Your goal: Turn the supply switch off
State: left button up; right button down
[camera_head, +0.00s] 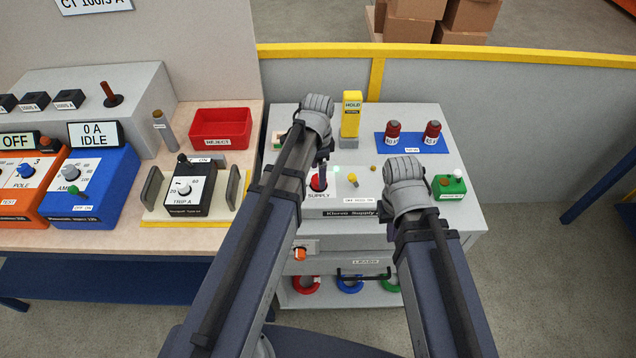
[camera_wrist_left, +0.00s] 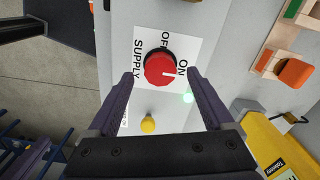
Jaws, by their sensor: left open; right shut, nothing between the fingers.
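The supply switch is a red round knob (camera_wrist_left: 160,68) on a white plate in the left wrist view, marked SUPPLY, OFF and ON. Its white mark points towards ON. The knob (camera_head: 318,182) also shows in the head view, partly hidden by my left arm. My left gripper (camera_wrist_left: 160,88) is open, with one finger on each side of the knob's lower edge in the picture; I cannot tell whether they touch it. My left gripper (camera_head: 322,160) is above the knob in the head view. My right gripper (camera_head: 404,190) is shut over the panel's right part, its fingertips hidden.
A yellow knob (camera_head: 352,179) and a small green light (camera_wrist_left: 188,97) are close to the switch. A yellow HOLD block (camera_head: 351,113) stands behind. Red parts on a blue mat (camera_head: 412,146) and a green box (camera_head: 449,187) are to the right. A trip unit (camera_head: 189,190) is left.

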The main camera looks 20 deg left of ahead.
pick_arm(q)
jog(key=shift+f+b, duration=0.95)
jog(key=shift+f, duration=0.5)
pick_arm(e)
notch_tip(320, 180, down, 3)
jog(key=shift+r, duration=0.1)
pick_arm(q)
jog(key=shift+c, duration=0.2)
grip_shut()
